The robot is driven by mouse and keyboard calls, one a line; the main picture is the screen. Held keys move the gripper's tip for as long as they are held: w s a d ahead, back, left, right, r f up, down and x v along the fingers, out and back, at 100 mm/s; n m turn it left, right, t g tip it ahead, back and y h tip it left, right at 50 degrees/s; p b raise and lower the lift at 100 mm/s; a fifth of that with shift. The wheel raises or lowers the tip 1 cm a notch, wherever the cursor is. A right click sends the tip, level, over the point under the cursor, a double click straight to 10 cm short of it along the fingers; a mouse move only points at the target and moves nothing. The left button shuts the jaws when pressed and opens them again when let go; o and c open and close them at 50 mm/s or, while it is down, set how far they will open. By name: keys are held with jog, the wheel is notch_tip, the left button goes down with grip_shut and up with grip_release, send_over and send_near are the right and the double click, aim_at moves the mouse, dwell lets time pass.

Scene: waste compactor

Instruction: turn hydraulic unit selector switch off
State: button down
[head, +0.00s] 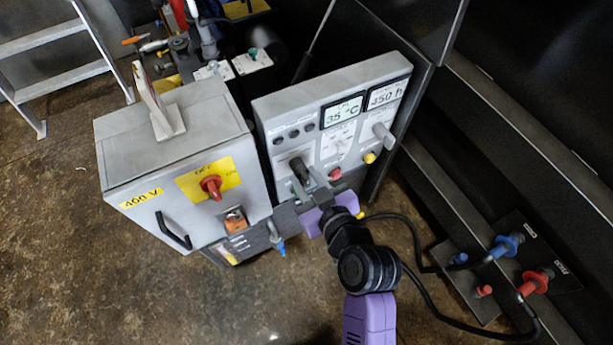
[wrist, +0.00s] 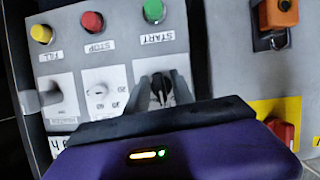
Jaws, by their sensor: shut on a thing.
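The grey control panel (head: 290,118) has a dark selector knob (head: 297,165) at its lower left. The knob also shows as a black handle (wrist: 160,82) in the wrist view, on a light square plate. My gripper (head: 309,183) reaches the panel from the front. In the wrist view my gripper (wrist: 163,88) has its fingers on both sides of the knob and is shut on it. The knob's lower part and most of the marks around it are hidden. The label naming this switch cannot be read.
Green (wrist: 153,11), red (wrist: 92,21) and yellow (wrist: 41,33) buttons are close by. A 400 V cabinet (head: 115,155) with a red switch (head: 211,186) stands left.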

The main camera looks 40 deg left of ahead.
jog(key=shift+m+g, duration=0.3)
jog(key=shift+g, duration=0.1)
jog(key=c, duration=1.5)
grip_release()
jog(key=shift+o, duration=0.2)
jog(key=shift+d, duration=0.1)
jog(key=p+v, duration=0.1)
jog(key=v, duration=0.6)
jog(key=shift+s+d, duration=0.2)
jog(key=shift+s, duration=0.05)
